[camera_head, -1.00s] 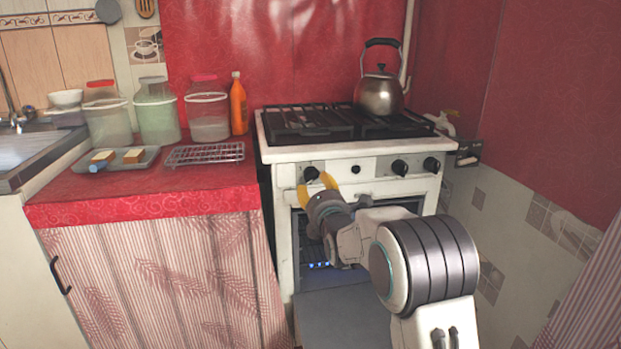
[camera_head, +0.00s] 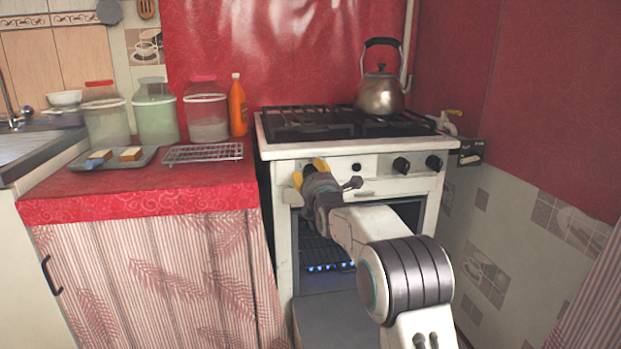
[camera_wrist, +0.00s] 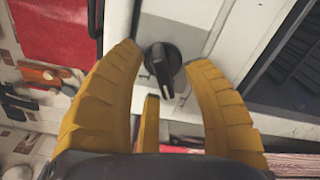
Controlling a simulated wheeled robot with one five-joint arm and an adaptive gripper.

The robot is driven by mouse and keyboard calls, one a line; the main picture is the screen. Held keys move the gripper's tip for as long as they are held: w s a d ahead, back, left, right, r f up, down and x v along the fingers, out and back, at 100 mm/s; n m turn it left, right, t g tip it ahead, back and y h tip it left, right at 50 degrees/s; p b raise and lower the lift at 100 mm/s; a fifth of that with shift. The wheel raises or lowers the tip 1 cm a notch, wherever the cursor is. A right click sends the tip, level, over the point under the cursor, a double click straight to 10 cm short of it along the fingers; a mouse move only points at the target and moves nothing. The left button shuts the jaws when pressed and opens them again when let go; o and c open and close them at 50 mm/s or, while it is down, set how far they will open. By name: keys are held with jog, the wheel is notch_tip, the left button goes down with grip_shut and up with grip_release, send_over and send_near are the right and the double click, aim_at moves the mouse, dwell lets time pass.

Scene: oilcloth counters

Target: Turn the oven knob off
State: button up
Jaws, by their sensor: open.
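The white oven (camera_head: 371,187) stands right of the red counter, with blue flames glowing low inside it. My gripper (camera_head: 309,170) is at the left end of its front panel. In the wrist view my gripper (camera_wrist: 165,70) is open, its yellow fingers on either side of a black oven knob (camera_wrist: 162,65). I see no clear contact between the fingers and the knob. In the head view my gripper mostly hides this knob. Two other black knobs, one (camera_head: 401,165) and another (camera_head: 434,162), show at the panel's right.
A metal kettle (camera_head: 380,93) stands on the black hob grates (camera_head: 305,123). The red counter (camera_head: 130,190) at left holds jars, an orange bottle (camera_head: 237,105), a wire rack (camera_head: 203,153) and a tray (camera_head: 148,158). A tiled wall is close on the right.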

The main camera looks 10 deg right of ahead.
jog(key=shift+w, duration=0.3)
grip_shut()
dwell(0.6)
